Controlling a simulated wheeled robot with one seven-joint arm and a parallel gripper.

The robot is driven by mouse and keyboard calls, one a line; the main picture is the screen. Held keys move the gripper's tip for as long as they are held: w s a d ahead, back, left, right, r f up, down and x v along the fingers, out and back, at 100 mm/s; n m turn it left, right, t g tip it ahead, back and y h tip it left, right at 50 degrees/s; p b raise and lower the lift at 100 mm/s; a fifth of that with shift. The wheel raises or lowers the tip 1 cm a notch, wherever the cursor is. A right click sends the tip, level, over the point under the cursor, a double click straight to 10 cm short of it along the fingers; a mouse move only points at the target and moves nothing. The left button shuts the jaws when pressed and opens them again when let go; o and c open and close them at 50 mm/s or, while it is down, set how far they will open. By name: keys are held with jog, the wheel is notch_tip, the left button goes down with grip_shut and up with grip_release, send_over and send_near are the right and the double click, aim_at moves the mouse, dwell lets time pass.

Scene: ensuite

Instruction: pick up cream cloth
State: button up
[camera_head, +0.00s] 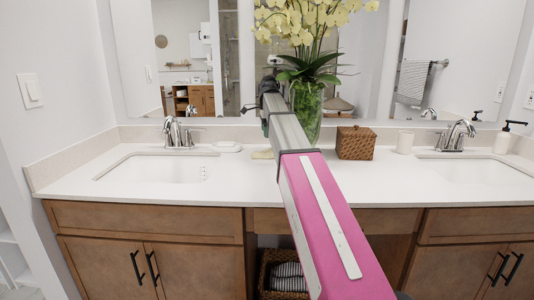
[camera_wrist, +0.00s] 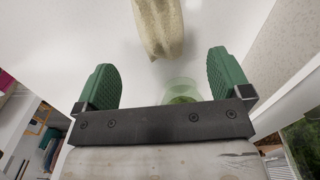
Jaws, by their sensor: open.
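The cream cloth (camera_head: 262,154) lies on the white counter behind the left side of my arm, small and partly hidden in the head view. In the wrist view the cream cloth (camera_wrist: 160,25) hangs in from the top edge as a folded, textured piece, centred between the lines of my fingers. My gripper (camera_wrist: 162,66) shows two green fingers spread apart with nothing held between them. The cloth appears just past the fingertips; whether it touches them I cannot tell. In the head view my gripper is mostly hidden at the arm's far end.
A glass vase (camera_head: 308,112) with yellow orchids stands close right of my arm. A woven box (camera_head: 356,143) and a white cup (camera_head: 405,142) stand farther right. A soap dish (camera_head: 228,147) and left sink (camera_head: 150,168) lie left. The mirror wall (camera_head: 345,60) rises behind.

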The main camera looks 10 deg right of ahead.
aim_at(268, 151)
jog(key=f, duration=1)
jog(key=shift+s+d, duration=0.15)
jog(key=shift+d, duration=0.05)
jog(key=c, duration=1)
